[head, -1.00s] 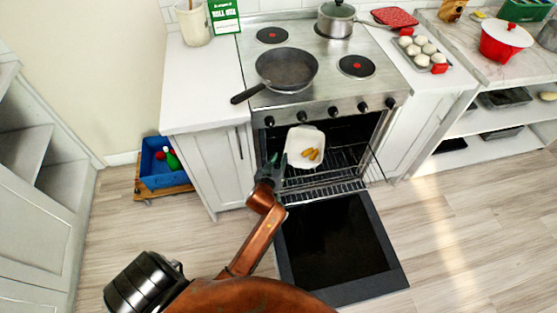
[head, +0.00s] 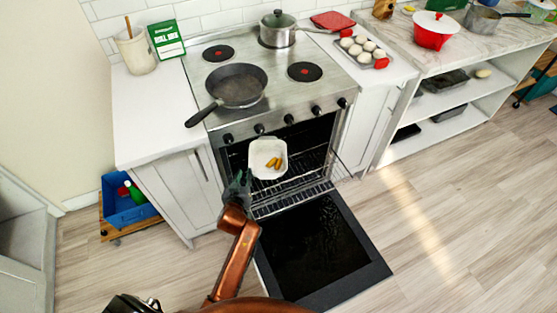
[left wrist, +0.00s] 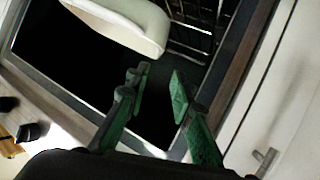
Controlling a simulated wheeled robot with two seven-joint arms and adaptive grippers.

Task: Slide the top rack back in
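The oven (head: 270,125) stands with its door (head: 315,240) folded down. The top rack (head: 308,162) is a wire rack at the oven opening, partly hidden by a white dish (head: 281,150) holding yellow pieces. The dish also shows at the top of the left wrist view (left wrist: 135,22), with rack wires (left wrist: 190,40) to its right. My left gripper (head: 240,180) is at the left front of the opening, just below and left of the dish. In the left wrist view its green fingers (left wrist: 158,82) are apart with nothing between them. My right gripper is not in view.
A frying pan (head: 238,86) and a lidded pot (head: 277,30) stand on the stovetop. A white cabinet (head: 180,190) borders the oven on the left. The floor right of the door is clear.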

